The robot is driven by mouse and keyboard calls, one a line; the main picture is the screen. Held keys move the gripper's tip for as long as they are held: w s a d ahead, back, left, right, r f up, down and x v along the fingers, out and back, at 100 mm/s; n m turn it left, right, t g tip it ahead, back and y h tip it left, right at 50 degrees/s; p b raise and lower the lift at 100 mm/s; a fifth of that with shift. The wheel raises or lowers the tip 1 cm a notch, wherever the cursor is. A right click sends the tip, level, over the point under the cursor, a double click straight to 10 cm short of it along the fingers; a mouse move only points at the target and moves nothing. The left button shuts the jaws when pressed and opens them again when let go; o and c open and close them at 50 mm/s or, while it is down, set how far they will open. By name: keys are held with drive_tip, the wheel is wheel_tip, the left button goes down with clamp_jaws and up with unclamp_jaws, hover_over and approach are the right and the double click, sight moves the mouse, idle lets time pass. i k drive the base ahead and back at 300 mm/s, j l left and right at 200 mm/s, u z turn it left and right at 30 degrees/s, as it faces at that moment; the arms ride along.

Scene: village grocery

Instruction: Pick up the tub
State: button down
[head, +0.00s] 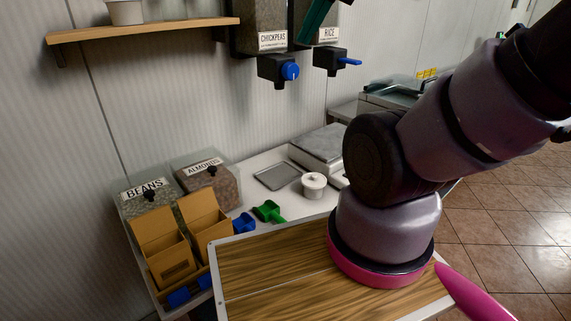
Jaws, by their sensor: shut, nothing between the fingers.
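A small white lidded tub (313,185) with a knob on its lid stands upright on the white counter (268,213), beside a flat grey tray. Another pale tub-like container (126,12) stands on the wooden wall shelf, its top cut off by the picture edge. I cannot tell from this view which one is the tub of the task. My arm rises at the right and leaves the picture at the upper right. My gripper is not in view.
A scale (319,147) stands behind the white lidded tub. Blue (243,222) and green (268,211) scoops lie left of it, near cardboard boxes (161,247) and BEANS (148,197) and ALMONDS (209,181) bins. CHICKPEAS (272,38) and RICE (327,34) dispensers hang above.

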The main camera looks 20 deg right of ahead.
sight(313, 194)
drive_tip(key=j+z, duration=0.15)
drive_tip(key=z, duration=0.25)
drive_tip(key=j+z, duration=0.15)
drive_tip(key=z, duration=0.3)
drive_tip(key=k+j+z, duration=0.1)
drive_tip(key=z, duration=0.3)
drive_tip(key=j+z, duration=0.1)
drive_tip(key=z, duration=0.35)
